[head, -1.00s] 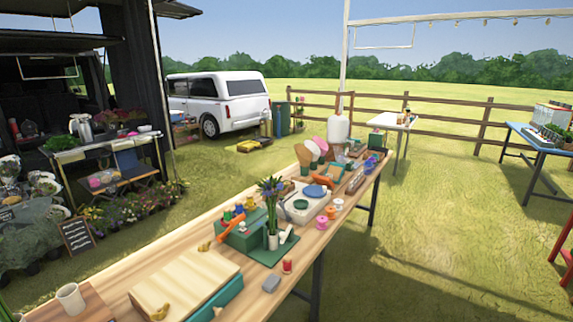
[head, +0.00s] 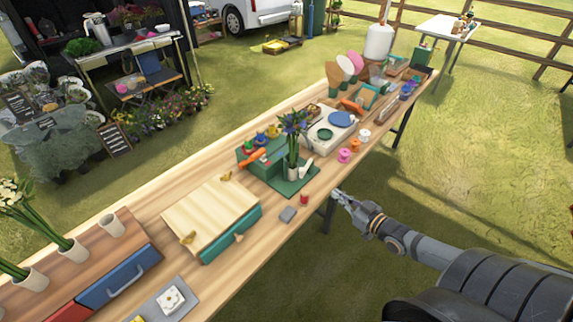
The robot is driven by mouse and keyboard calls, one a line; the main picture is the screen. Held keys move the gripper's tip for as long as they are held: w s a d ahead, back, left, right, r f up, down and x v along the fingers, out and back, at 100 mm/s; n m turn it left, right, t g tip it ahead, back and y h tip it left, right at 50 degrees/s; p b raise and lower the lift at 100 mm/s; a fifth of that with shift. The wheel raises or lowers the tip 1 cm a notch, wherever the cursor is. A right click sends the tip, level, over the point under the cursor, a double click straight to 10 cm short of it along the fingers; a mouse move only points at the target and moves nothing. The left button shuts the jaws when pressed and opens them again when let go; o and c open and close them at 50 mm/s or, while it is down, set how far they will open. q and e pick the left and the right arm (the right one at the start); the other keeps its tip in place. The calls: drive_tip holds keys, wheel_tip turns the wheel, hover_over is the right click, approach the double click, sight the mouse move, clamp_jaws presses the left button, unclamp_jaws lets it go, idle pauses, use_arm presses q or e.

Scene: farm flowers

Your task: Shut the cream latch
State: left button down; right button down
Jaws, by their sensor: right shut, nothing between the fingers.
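A small cream piece with a dark spot (head: 172,299) sits on a grey plate (head: 150,309) at the near edge of the table. It looks like the cream latch, but it is too small to tell whether it is open or shut. My right gripper (head: 337,195) is shut and empty, off the table's right edge and well to the right of the cream piece. My left gripper is out of view.
The long wooden table (head: 165,197) holds a pale-lidded teal box (head: 232,236), a blue drawer front (head: 118,279), white pots (head: 73,249) with flowers, and a green flower stand (head: 290,183).

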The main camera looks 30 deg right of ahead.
sight(304, 171)
drive_tip(key=b+x, duration=1.4)
drive_tip(key=shift+a+r, duration=0.2)
drive_tip(key=shift+a, duration=0.05)
drive_tip(key=shift+s, duration=0.15)
